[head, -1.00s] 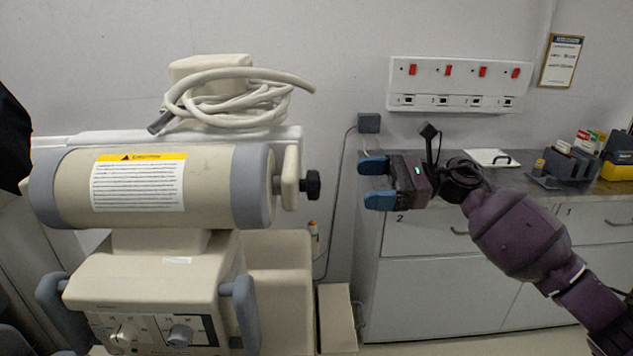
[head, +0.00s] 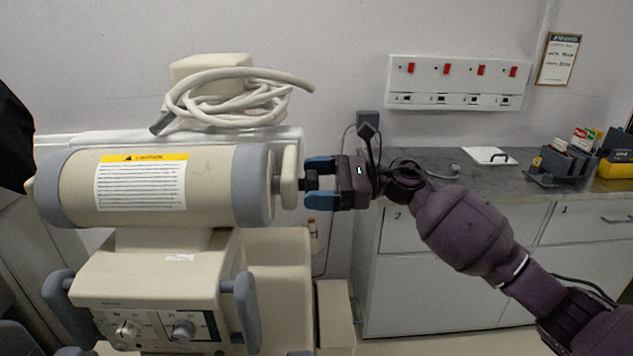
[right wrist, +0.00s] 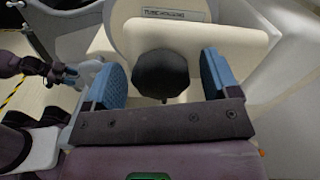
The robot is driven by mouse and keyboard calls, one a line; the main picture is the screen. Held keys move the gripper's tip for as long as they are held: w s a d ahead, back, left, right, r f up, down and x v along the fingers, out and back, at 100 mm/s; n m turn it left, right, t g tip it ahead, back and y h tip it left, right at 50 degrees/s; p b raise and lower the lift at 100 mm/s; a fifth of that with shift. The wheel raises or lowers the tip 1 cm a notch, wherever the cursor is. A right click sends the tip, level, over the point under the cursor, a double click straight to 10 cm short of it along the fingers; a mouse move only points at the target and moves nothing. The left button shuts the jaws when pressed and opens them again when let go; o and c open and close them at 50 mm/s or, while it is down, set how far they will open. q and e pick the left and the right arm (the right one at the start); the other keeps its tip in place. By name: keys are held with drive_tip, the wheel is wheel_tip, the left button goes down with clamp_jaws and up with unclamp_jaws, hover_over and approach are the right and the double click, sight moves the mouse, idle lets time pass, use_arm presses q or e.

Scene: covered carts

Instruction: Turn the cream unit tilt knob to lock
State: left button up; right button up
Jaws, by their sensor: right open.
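The cream unit (head: 205,190) is a horizontal cylinder with grey bands and a caution label, at the left of the head view. Its black tilt knob (head: 311,182) sticks out on the right end, past a cream plate (head: 290,178). The knob also shows in the right wrist view (right wrist: 160,74), in front of the cream plate. My right gripper (head: 319,183) is open, its two blue fingers on either side of the knob. Contact with the knob cannot be told. My left gripper (right wrist: 68,76) seems to show small at the left of the right wrist view; its jaws are unclear.
Grey handles (head: 245,312) and a small control panel (head: 155,328) are below. A grey counter (head: 440,175) with drawers stands at the right, under a wall panel (head: 455,82) with red switches.

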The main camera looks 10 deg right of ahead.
drive_tip(key=c, duration=0.9)
